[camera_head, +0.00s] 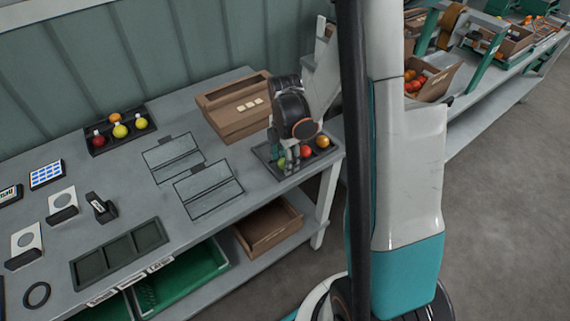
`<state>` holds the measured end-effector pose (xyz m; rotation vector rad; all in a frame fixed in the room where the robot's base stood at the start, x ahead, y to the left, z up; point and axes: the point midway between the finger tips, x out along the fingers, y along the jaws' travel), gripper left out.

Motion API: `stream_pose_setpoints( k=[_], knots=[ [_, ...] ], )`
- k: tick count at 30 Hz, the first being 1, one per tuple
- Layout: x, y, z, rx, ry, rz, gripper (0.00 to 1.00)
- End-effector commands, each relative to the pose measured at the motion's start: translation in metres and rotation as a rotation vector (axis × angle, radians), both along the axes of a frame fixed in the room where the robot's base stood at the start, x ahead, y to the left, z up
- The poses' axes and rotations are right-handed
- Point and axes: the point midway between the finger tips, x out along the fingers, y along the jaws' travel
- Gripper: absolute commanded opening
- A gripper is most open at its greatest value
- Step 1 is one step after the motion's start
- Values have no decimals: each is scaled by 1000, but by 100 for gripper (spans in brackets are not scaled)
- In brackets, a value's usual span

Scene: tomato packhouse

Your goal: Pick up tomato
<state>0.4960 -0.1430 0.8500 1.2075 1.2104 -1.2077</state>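A dark tray (269,155) at the right end of the table holds a green tomato (282,162), a red tomato (306,152) and an orange tomato (323,141). My gripper (289,161) points down over the left part of this tray. Its fingers are right by the green tomato and partly cover it. The red tomato lies just to the right of the fingers, and the orange one is farther right. The fingers are small and dark here, so I cannot tell whether they touch or hold a tomato.
A cardboard box (240,127) stands just behind the tray. Another dark tray (97,150) with several red, yellow and orange fruits is at the back left. Outlined rectangles (208,188) and an empty three-part tray (120,252) lie on the table (130,205).

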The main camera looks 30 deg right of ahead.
Motion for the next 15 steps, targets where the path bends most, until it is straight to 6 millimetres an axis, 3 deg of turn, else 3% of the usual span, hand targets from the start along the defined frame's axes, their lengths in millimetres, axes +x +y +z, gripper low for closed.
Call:
stream_pose_setpoints(
  k=[3,15],
  knots=[
    [0,0,0,0,0,0,24],
    [0,0,2,0,0,0,24]
  ],
)
